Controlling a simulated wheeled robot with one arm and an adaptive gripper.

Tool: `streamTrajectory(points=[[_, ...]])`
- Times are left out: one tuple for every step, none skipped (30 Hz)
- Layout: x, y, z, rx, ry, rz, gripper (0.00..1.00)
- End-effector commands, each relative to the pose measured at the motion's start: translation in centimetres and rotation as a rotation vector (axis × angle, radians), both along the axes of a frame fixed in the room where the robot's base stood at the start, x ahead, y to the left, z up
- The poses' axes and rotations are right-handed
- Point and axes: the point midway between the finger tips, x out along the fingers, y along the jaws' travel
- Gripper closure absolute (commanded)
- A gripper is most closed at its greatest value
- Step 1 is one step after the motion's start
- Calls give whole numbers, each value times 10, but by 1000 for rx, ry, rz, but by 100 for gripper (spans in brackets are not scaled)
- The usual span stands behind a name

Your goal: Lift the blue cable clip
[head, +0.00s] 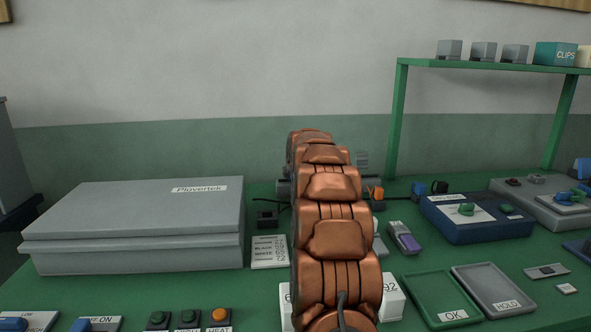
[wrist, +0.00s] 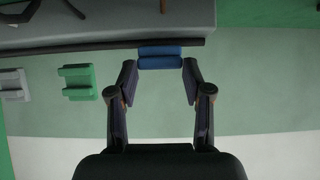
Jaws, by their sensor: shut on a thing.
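The blue cable clip (wrist: 160,57) is a small blue block in the wrist view, between the tips of my gripper (wrist: 160,72). My gripper is shut on it, one dark finger at each side. A long dark bar or cable passes right beside the clip; whether they touch, I cannot tell. In the head view my copper-coloured arm hides my gripper. A small blue piece (head: 418,190) shows right of the arm beside a black piece; I cannot tell if it is the same clip.
A large grey case (head: 135,230) is at left. A dark blue box (head: 480,226) and a grey box (head: 545,208) stand at right. A green OK tray (head: 441,299) and a grey HOLD tray (head: 492,290) lie in front. A green shelf (head: 480,64) rises behind.

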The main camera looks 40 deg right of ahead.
Motion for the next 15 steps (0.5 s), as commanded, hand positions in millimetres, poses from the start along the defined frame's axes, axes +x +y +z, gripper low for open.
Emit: streamTrajectory(points=[[2,-1,7,13,16,1,85],[2,-1,10,18,24,0,85],[3,-2,11,28,37,0,85],[3,-2,11,38,49,0,85],[4,-2,12,45,60,0,85],[4,-3,12,55,72,0,85],[4,-3,12,63,83,0,85],[5,-4,14,69,91,0,85],[5,-4,15,76,100,0,85],[6,-4,16,83,109,0,85],[6,-4,16,90,119,0,85],[6,-4,17,97,128,0,85],[7,-5,18,102,134,0,85],[8,-5,19,107,141,0,85],[8,-5,18,116,153,0,85]])
